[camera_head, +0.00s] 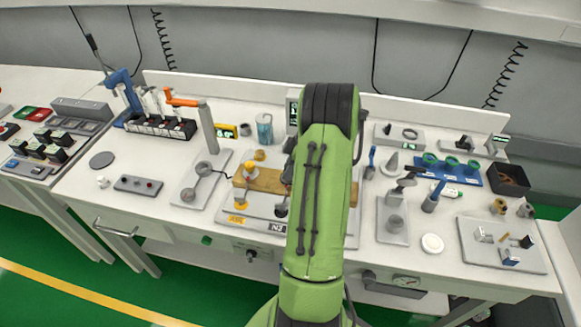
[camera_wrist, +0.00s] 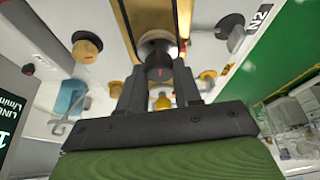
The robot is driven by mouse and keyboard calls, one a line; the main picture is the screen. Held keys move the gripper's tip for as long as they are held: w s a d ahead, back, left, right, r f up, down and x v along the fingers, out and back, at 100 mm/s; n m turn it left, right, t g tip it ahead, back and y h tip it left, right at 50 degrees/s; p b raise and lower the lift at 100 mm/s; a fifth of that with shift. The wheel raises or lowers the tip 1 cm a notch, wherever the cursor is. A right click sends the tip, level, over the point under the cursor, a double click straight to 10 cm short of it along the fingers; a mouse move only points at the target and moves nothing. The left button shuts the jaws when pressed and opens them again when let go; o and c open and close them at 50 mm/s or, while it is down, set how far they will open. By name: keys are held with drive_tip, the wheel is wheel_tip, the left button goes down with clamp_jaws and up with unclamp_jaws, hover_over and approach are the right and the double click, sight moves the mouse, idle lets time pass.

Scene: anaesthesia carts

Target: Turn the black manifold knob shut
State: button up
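The brass-coloured manifold bar (camera_head: 262,180) lies on the bench, partly hidden behind my green arm. In the wrist view the bar (camera_wrist: 125,30) runs up the picture. A black knob (camera_wrist: 158,62) with a grey collar and a small orange mark sits between the two fingers of my gripper (camera_wrist: 160,72). The fingers are drawn in close and appear to press on both its sides. In the head view my gripper is hidden behind the arm. A grey-black knob (camera_wrist: 230,28) near the N2 label and a yellow-black knob (camera_wrist: 87,45) stand apart from the fingers.
Yellow fittings (camera_wrist: 207,76) sit close to the right finger. A blue canister (camera_head: 264,130) stands behind the manifold. A grey plate with a lever (camera_head: 200,178) is at its left. Tool holders and a blue rack (camera_head: 470,176) stand to the right.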

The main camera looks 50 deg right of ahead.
drive_tip(key=c, duration=0.4)
drive_tip(key=shift+o, duration=0.2)
drive_tip(key=m+h+b, duration=0.1)
drive_tip(key=m+b, duration=0.1)
drive_tip(key=m, duration=0.1)
drive_tip(key=shift+a+f+m+t+b, duration=0.1)
drive_tip(key=shift+m+t+b, duration=0.2)
drive_tip(key=shift+b, duration=0.1)
drive_tip(key=m+h+b, duration=0.2)
drive_tip(key=m, duration=0.2)
drive_tip(key=shift+a+m, duration=0.1)
drive_tip(key=shift+m, duration=0.2)
drive_tip(key=m+h, duration=0.1)
drive_tip(key=m, duration=0.1)
drive_tip(key=m+b, duration=0.1)
drive_tip(key=m, duration=0.1)
drive_tip(key=shift+a+m+g+h+b, duration=0.1)
drive_tip(key=shift+m+g+h+b, duration=0.2)
drive_tip(key=shift+g+h, duration=0.1)
drive_tip(key=shift+w+m+g+h, duration=0.1)
drive_tip(key=shift+m+g+h, duration=0.2)
drive_tip(key=shift+m, duration=0.8)
drive_tip(key=shift+m+g+h, duration=0.3)
drive_tip(key=shift+m, duration=0.8)
